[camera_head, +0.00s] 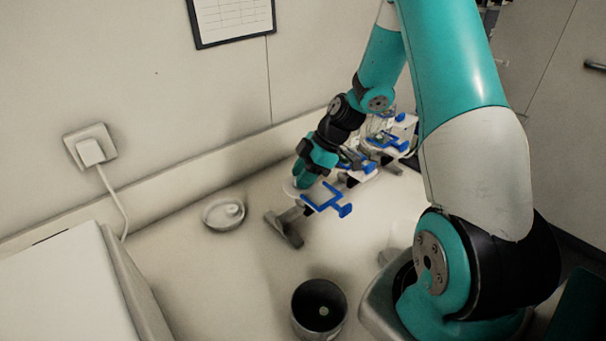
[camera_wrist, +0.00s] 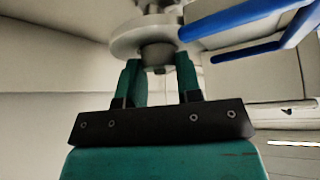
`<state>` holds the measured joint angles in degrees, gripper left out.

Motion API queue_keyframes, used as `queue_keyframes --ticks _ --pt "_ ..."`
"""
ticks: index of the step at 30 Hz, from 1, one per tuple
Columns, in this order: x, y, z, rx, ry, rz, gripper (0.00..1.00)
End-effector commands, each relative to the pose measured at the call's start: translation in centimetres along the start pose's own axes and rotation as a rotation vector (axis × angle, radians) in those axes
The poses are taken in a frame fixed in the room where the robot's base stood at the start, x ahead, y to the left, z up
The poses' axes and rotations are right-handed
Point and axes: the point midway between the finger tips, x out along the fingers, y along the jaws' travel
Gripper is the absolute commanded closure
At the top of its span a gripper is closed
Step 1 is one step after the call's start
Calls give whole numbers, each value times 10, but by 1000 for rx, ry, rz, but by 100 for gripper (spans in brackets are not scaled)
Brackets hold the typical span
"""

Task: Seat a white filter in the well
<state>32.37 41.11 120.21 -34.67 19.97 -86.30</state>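My gripper (camera_head: 301,176) reaches down at the left end of a stand with blue valve handles (camera_head: 327,200). In the wrist view, its two teal fingers (camera_wrist: 160,68) stand apart, one on each side of a short dark knob (camera_wrist: 158,54). The knob joins a round pale disc (camera_wrist: 143,37), which I cannot surely name as the filter or part of the stand. I cannot tell whether the fingers press on the knob or only flank it. The well is hidden. A small shallow dish (camera_head: 212,221) with a white knobbed piece (camera_head: 232,209) sits left of the stand.
A dark round cup (camera_head: 301,322) with a small pale spot inside stands at the front. A white box (camera_head: 60,300) is at the lower left, with a plug and cable (camera_head: 112,188) behind. The bench between dish and cup is clear.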

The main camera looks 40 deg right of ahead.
Motion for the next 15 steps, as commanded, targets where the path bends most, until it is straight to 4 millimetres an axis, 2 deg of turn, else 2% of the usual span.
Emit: queue_keyframes --ticks 1,3,4,15 --pt "0 0 0 0 0 0 59" --pt "0 0 0 0 0 0 42" --pt "0 0 0 0 0 0 38" --pt "-6 0 0 0 0 2 38"
